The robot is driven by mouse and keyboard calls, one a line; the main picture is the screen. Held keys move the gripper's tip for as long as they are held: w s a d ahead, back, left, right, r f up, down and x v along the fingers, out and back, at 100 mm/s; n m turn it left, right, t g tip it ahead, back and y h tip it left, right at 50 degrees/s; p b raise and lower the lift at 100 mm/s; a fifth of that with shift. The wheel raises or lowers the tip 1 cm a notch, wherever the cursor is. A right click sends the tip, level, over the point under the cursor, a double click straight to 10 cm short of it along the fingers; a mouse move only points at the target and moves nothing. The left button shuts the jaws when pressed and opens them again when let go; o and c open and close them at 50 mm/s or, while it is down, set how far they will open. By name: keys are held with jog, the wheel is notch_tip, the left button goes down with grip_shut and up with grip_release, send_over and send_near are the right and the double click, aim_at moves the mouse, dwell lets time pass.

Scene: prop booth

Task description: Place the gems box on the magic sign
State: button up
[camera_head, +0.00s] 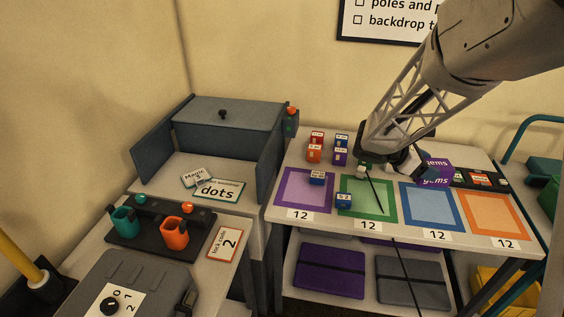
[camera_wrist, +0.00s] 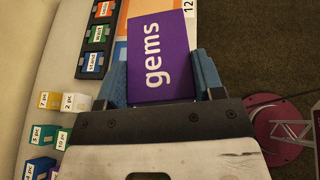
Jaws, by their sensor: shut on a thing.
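The gems box (camera_head: 435,171) is purple with white "gems" lettering. My gripper (camera_head: 408,163) is shut on it and holds it above the right-hand table, near the back of the blue square. In the wrist view the gems box (camera_wrist: 159,57) sits between the two blue-grey fingers of my gripper (camera_wrist: 162,80). The magic sign (camera_head: 194,178) is a small white card reading "Magic" on the left table, in front of the grey box. It lies tilted against or partly over the "dots" sign (camera_head: 218,190); I cannot tell which.
Several small labelled blocks (camera_head: 316,139) stand at the back left of the right table, by purple, green, blue (camera_head: 431,207) and orange squares. A dark tray (camera_head: 480,178) holds small boxes. Teal (camera_head: 124,222) and orange (camera_head: 174,233) cups stand before the signs. Grey panels (camera_head: 269,163) flank the sign area.

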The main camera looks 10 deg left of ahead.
jog(key=w+a+n+t+y, duration=0.2)
jog(key=w+a+n+t, duration=0.15)
jog(key=a, duration=0.85)
jog(key=w+a+n+t+y, duration=0.15)
jog(key=w+a, duration=0.25)
jog(key=a, duration=0.8)
jog(key=w+a+n+t+y, duration=0.2)
jog(key=w+a+n+t, duration=0.15)
jog(key=a, duration=0.85)
jog(key=s+a+n+t+y, duration=0.1)
jog(key=s+a+n+y, duration=0.2)
jog(key=a, duration=0.9)
jog(key=s+a+n+t+y, duration=0.1)
jog(key=s+a+n+y, duration=0.15)
jog(key=a, duration=0.95)
jog(key=s+a+n+t+y, duration=0.15)
jog(key=s+a, duration=0.25)
jog(key=a, duration=0.9)
jog(key=shift+n+y, duration=0.35)
jog(key=shift+n, duration=0.1)
notch_tip(320, 180, down, 5)
jog(key=shift+w+d+f, duration=0.1)
jog(key=shift+w, duration=0.05)
notch_tip(320, 180, down, 6)
jog(key=shift+f, duration=0.2)
